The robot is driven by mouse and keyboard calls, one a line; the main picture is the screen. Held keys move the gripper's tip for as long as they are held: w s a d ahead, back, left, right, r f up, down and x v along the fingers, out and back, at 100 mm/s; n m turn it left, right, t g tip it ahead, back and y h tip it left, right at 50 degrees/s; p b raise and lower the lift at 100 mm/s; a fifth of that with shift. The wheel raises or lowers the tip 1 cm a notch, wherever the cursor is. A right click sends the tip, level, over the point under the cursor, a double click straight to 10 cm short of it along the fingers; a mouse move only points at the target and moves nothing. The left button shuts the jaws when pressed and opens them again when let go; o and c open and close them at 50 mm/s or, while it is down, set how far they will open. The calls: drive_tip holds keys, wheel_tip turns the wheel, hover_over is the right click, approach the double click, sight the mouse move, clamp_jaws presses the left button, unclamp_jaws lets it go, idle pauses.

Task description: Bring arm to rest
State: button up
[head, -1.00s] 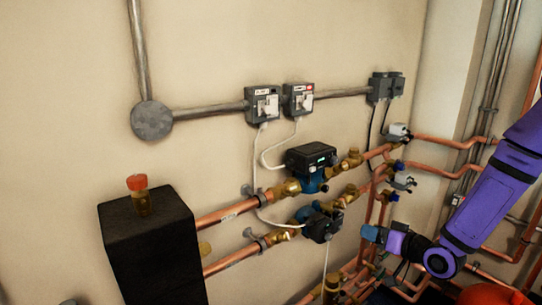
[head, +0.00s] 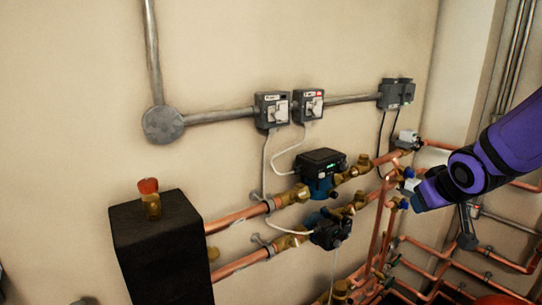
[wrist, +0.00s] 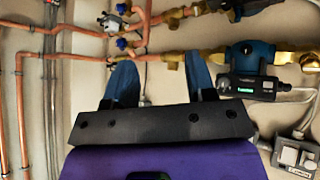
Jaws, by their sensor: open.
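My gripper (wrist: 161,78) shows in the wrist view with its two blue fingers apart and nothing between them. Copper pipe and brass fittings show beyond the fingertips, and I cannot tell how far off they are. In the head view my purple arm (head: 490,160) reaches in from the right edge. Its end is in front of or beside the blue-handled valves (head: 404,203), and I cannot tell the gap there. The fingers are not clear in the head view.
The upper pump (head: 321,172) and lower pump (head: 330,229) sit on copper pipes left of my arm. A black box (head: 160,250) carries a red-capped brass fitting (head: 150,198). Switch boxes (head: 272,110) hang above. The wall (head: 230,50) higher up is bare.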

drive_tip(key=s+a+r+g, duration=0.1)
drive_tip(key=s+r, duration=0.2)
drive_tip(key=s, duration=0.4)
drive_tip(key=s+a+r+m+g, duration=0.1)
drive_tip(key=s+a+r, duration=0.1)
drive_tip(key=s, duration=0.5)
drive_tip(key=s+a+r+g+y, duration=0.1)
drive_tip(key=s+r, duration=0.3)
drive_tip(key=s, duration=0.3)
drive_tip(key=shift+a+r+m, duration=0.15)
drive_tip(key=shift+r+m, duration=0.25)
